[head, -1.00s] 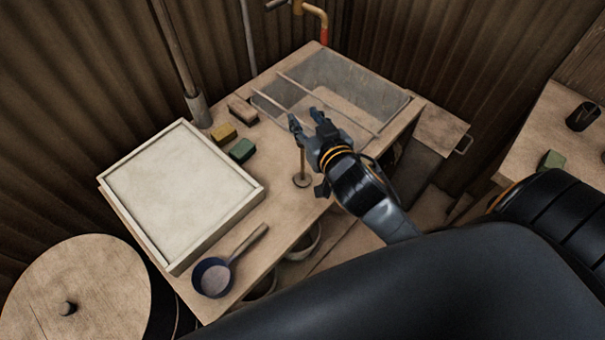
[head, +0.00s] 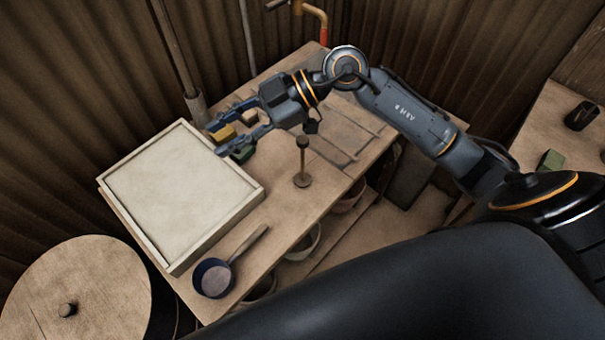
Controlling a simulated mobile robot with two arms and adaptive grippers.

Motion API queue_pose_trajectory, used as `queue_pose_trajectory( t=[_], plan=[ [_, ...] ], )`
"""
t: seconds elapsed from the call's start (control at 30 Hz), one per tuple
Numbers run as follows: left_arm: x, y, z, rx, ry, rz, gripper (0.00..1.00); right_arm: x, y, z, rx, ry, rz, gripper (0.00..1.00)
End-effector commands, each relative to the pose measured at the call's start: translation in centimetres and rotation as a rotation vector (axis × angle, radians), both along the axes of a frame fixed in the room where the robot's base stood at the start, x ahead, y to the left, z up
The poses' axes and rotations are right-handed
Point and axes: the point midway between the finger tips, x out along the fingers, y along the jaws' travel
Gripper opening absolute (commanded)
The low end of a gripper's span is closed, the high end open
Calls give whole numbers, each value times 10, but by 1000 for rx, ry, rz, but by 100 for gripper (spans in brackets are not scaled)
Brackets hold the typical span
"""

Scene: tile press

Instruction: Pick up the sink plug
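No piece shows clearly marked as the sink plug. An upright thin-stemmed piece with a round base and a knob on top (head: 302,162) stands on the bench near its front edge; I cannot tell whether it is the plug. My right gripper (head: 217,139) reaches left above the bench, fingers apart and apparently empty. My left gripper is not in view.
A framed pale tray (head: 180,185) lies on the left of the bench. A dark ladle-like pan (head: 212,278) lies in front. A round wooden lid (head: 75,290) is at lower left. A tap (head: 318,15) rises behind. A side table (head: 560,125) is at right.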

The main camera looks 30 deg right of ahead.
Motion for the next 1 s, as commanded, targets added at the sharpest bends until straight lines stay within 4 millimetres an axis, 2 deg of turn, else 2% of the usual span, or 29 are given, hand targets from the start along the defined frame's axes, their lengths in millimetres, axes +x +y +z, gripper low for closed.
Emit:
queue_pose_trajectory(
  t=[0.1, 0.2, 0.3, 0.43, 0.57, 0.9, 1.0],
  plan=[
    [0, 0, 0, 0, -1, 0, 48, 10, -49, -33, -283, 140, -68, 36],
    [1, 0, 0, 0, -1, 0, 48, 17, -97, -50, -492, 257, -175, 36],
    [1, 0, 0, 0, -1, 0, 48, 21, -139, -57, -648, 350, -295, 36],
    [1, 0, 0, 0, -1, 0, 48, 21, -174, -58, -763, 423, -405, 36],
    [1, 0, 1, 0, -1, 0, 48, 21, -184, -63, -801, 452, -446, 36],
    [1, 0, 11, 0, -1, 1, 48, 28, -169, -122, -799, 456, -445, 36],
    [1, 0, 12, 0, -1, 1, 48, 29, -166, -132, -798, 453, -445, 36]
  ],
)
